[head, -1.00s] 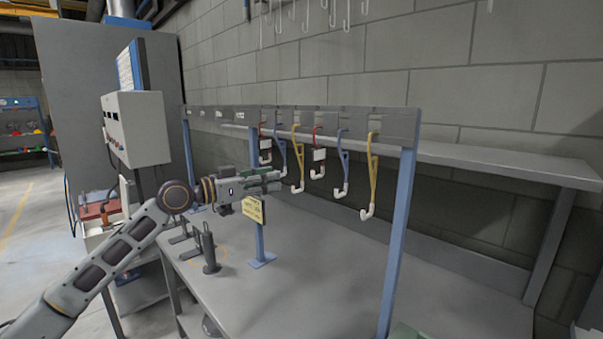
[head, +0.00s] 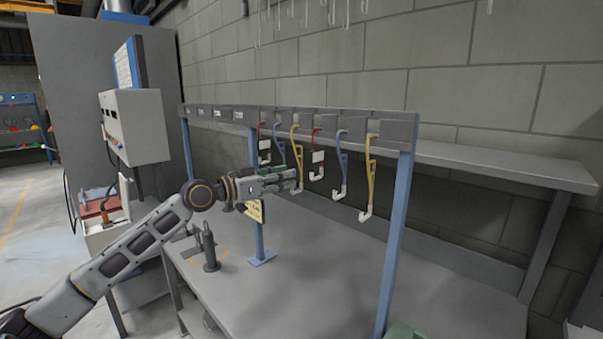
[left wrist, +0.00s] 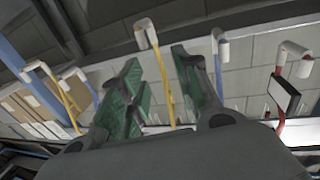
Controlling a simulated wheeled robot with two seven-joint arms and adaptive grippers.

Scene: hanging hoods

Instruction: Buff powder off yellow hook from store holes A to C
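A yellow hook (head: 295,150) with a white lower end hangs from the grey rail (head: 300,121). My left gripper (head: 292,180) is beside its lower part in the head view. In the left wrist view the open green-padded fingers (left wrist: 157,90) stand either side of this yellow hook (left wrist: 162,75), its white curled end above them; contact cannot be told. A second yellow hook (head: 369,180) hangs at the rail's right. Small pale labels mark the rail's left part; their letters are unreadable. Powder cannot be told from the white ends. My right gripper is out of view.
Red hooks (head: 317,150) and blue hooks (head: 342,165) hang close beside the yellow ones. Blue posts (head: 397,235) carry the rail above a grey bench (head: 300,280). The bench's middle is clear.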

